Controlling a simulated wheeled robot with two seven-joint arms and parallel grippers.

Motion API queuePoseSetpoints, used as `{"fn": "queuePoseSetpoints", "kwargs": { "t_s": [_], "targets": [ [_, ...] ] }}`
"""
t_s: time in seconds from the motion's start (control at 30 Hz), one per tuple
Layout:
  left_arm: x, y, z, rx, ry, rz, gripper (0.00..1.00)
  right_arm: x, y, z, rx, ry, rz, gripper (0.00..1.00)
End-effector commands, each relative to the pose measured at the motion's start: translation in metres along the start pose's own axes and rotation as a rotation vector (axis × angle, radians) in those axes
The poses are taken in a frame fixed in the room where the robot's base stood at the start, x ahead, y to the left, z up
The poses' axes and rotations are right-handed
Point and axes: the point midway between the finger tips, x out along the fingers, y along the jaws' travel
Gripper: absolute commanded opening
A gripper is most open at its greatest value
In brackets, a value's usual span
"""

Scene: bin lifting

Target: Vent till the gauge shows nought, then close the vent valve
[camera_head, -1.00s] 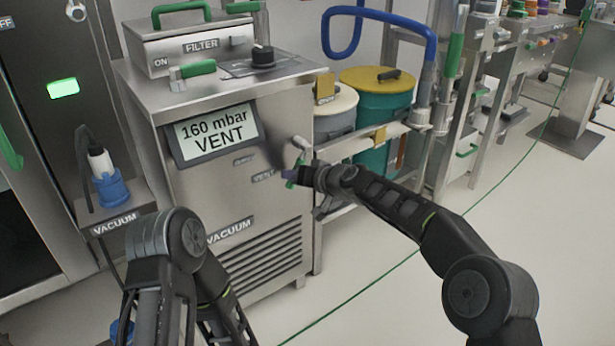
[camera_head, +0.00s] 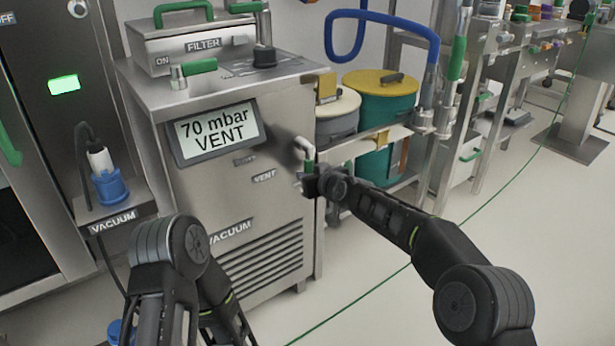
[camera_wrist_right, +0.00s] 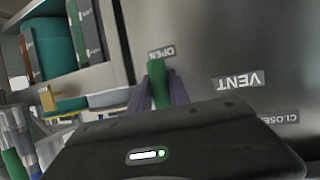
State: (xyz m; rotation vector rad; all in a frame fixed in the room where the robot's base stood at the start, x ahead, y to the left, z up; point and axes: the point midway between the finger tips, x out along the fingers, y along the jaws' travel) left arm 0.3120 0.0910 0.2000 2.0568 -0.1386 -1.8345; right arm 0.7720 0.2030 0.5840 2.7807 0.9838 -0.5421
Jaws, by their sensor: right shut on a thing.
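The gauge display (camera_head: 217,132) on the steel cabinet reads "70 mbar VENT". The vent valve's green handle (camera_head: 309,166) is on the cabinet's right side, below a bent metal pipe. My right gripper (camera_head: 308,180) is at this handle. In the right wrist view my right gripper (camera_wrist_right: 160,88) has its purple fingers shut on either side of the green handle (camera_wrist_right: 158,80). The handle is by the "OPEN" label (camera_wrist_right: 162,52); the "CLOSED" label (camera_wrist_right: 280,117) is apart from it. The left gripper is out of view; only left arm links show.
The steel cabinet (camera_head: 235,95) carries a filter box with green handles (camera_head: 200,45). A blue vacuum connector (camera_head: 109,187) sits on a ledge at left. Drums (camera_head: 385,100) and a blue hose (camera_head: 375,15) stand behind. A green cable (camera_head: 400,270) crosses the open floor.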

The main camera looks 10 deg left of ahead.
Motion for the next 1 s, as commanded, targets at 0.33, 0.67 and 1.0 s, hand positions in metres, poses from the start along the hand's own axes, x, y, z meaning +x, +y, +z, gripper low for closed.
{"fn": "queuePoseSetpoints", "kwargs": {
  "t_s": [0.33,0.67,1.0],
  "targets": [
    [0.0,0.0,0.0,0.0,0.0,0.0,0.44,0.0,0.002,0.001,-0.005,0.0,0.003,0.32],
    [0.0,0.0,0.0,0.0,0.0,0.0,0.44,0.0,0.001,0.0,-0.002,0.0,0.002,0.44],
    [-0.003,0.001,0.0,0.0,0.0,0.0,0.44,-0.014,0.003,-0.002,0.0,0.0,0.003,0.44]
  ]
}}
